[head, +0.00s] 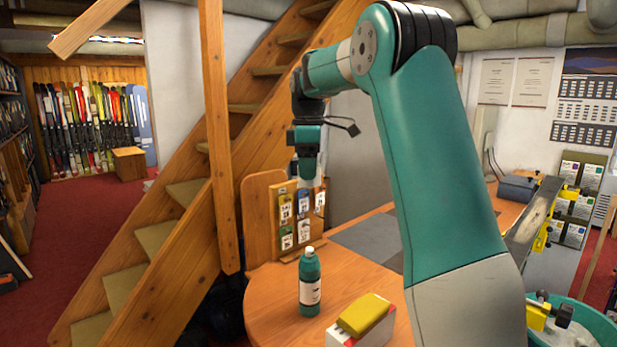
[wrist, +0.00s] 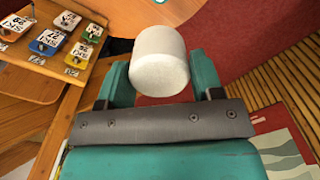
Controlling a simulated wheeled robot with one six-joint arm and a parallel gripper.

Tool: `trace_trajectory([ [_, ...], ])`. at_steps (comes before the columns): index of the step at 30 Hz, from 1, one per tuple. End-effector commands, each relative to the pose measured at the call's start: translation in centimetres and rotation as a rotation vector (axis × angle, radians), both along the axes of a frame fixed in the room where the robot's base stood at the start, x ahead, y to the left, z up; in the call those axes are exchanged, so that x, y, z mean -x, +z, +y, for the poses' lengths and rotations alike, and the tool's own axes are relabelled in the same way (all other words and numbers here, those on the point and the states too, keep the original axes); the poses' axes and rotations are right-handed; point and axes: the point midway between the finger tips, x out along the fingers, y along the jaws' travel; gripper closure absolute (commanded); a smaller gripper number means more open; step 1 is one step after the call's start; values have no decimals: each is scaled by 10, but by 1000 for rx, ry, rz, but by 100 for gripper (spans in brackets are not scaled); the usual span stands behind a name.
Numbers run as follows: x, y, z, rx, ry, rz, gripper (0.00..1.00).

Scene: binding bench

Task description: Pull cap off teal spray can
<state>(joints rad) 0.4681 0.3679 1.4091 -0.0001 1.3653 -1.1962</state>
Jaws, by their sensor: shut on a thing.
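The teal spray can (head: 310,288) stands upright on the round-ended wooden table, with a pale label and a small cream-white top (head: 309,251). My gripper (head: 308,182) is well above the can, pointing down, with a clear gap between them. In the wrist view my gripper (wrist: 159,68) is shut on a white cylindrical cap (wrist: 160,52), with one teal finger on each side of it. The cap is apart from the can. In the head view the cap is hard to make out between the fingers.
A wooden board with hanging numbered tags (head: 286,240) stands just behind the can. A yellow block on a white and red box (head: 362,316) is at front right. A grey mat (head: 368,236) lies farther back. Wooden stairs rise at left. The table left of the can is clear.

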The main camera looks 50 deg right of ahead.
Motion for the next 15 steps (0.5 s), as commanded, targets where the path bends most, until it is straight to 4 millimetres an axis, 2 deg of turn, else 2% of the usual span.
trace_trajectory([
  [15, 0, 12, 0, 0, 0, 0, 62],
])
